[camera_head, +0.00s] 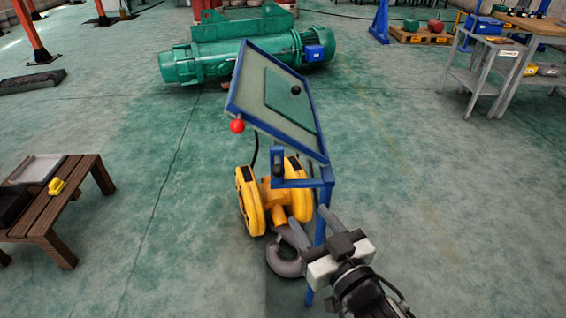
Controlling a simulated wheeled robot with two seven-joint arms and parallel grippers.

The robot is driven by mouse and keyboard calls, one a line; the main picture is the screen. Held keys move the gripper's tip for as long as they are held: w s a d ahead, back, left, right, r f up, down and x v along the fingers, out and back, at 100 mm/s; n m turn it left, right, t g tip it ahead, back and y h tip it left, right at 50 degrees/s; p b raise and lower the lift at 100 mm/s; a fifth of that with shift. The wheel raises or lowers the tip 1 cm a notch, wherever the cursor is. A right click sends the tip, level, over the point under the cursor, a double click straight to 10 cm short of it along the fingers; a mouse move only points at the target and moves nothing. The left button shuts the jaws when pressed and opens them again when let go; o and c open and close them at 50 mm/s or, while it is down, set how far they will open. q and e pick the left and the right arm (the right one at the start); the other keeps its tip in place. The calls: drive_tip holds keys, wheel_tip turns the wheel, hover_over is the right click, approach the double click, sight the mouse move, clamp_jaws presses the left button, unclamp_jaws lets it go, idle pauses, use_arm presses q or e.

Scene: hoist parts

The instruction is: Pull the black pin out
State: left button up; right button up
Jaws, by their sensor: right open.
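A small dark upright pin (278,166) shows at the near edge of the blue stand, beside the yellow hook block (274,205). A black round knob (296,90) sits on the green plate of the tilted panel (273,94). I cannot tell for sure which of these two is the black pin. My right gripper (308,219) comes in from the bottom right. Its two grey fingers are apart with nothing between them, below and to the right of the dark pin and not touching it. My left gripper is not in view.
A red ball knob (237,126) sticks out from the panel's left corner. A grey hook (285,258) hangs below the yellow block, close to my right gripper. A wooden table (62,200) stands at left, a green hoist (240,55) behind.

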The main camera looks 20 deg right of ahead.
sight(280, 174)
drive_tip(key=w, duration=0.5)
drive_tip(key=w+a+p, duration=0.1)
drive_tip(key=w, duration=0.9)
drive_tip(key=shift+w+a, duration=0.35)
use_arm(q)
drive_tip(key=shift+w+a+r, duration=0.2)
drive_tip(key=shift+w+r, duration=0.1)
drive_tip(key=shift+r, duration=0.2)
